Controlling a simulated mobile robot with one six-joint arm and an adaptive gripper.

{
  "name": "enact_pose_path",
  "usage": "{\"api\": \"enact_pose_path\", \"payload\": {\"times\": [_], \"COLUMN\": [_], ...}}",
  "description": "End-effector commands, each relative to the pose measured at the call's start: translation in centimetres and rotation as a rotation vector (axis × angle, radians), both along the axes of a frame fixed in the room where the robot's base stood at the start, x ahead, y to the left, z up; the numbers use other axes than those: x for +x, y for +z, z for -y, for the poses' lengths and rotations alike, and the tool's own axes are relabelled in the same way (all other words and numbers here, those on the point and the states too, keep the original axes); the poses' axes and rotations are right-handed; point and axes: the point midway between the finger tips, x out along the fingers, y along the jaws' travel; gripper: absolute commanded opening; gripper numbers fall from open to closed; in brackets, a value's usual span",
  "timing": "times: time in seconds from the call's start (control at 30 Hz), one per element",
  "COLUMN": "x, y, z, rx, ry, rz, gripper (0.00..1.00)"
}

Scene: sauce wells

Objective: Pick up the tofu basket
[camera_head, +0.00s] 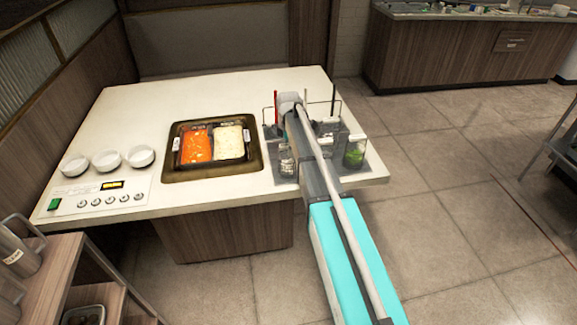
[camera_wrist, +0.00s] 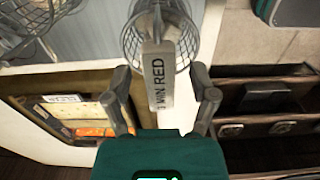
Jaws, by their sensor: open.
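I see a gap between each finger and the handle. The handle belongs to a round wire basket (camera_wrist: 132,40) just beyond the fingers. What this basket holds is not clear, so I cannot tell whether it is the tofu basket. In the head view my arm reaches over a grey rack (camera_head: 372,172) with several baskets and hides part of it. My fingers are hidden there.
Left of the rack, a pot (camera_head: 258,158) with an orange and a cream compartment is set in the white counter (camera_head: 245,85). Three white bowls (camera_head: 108,160) stand at the counter's left. A basket of green food (camera_head: 354,155) stands right of my arm.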

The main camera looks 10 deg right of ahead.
Motion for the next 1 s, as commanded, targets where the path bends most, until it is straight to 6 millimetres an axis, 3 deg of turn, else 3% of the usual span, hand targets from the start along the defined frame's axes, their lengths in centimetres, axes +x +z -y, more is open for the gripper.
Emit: {"api": "enact_pose_path", "payload": {"times": [0.37, 0.77, 1.0], "x": [0.00, 0.00, 0.00], "y": [0.01, 0.01, 0.02], "z": [-0.02, -0.04, -0.05], "rx": [0.000, 0.000, 0.000], "ry": [0.000, 0.000, 0.001], "rz": [0.000, 0.000, 0.000], "gripper": [0.74, 0.00, 0.00]}}
